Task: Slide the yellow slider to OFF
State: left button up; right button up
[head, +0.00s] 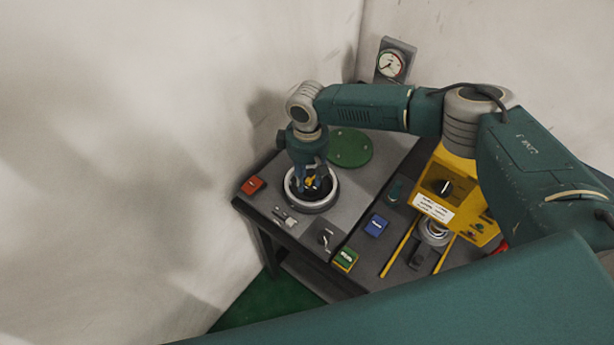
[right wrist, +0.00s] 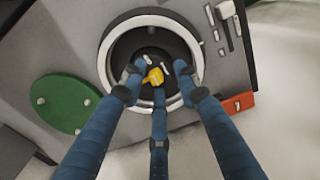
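A small yellow piece (right wrist: 153,76) sits inside a round dark well with a pale ring (right wrist: 104,62) in the right wrist view. In the head view the yellow piece (head: 311,181) is partly hidden by my fingers. I cannot tell whether it is the yellow slider, and I can read no OFF mark. My right gripper (right wrist: 160,82) points down into the ring with its blue fingers apart around the yellow piece. It also shows in the head view (head: 312,183). No clear contact shows. My left gripper is not in view.
The grey bench holds a red box (head: 252,185), a green disc (head: 350,147), a blue box (head: 376,225) and a green-yellow box (head: 345,259). A yellow panel (head: 463,165) stands at the right beside two yellow rails (head: 399,248). A gauge (head: 391,64) is behind. Walls are close.

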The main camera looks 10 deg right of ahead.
aim_at(307, 181)
notch_tip(307, 181, up, 12)
dwell(0.5)
jog(key=shift+a, duration=0.1)
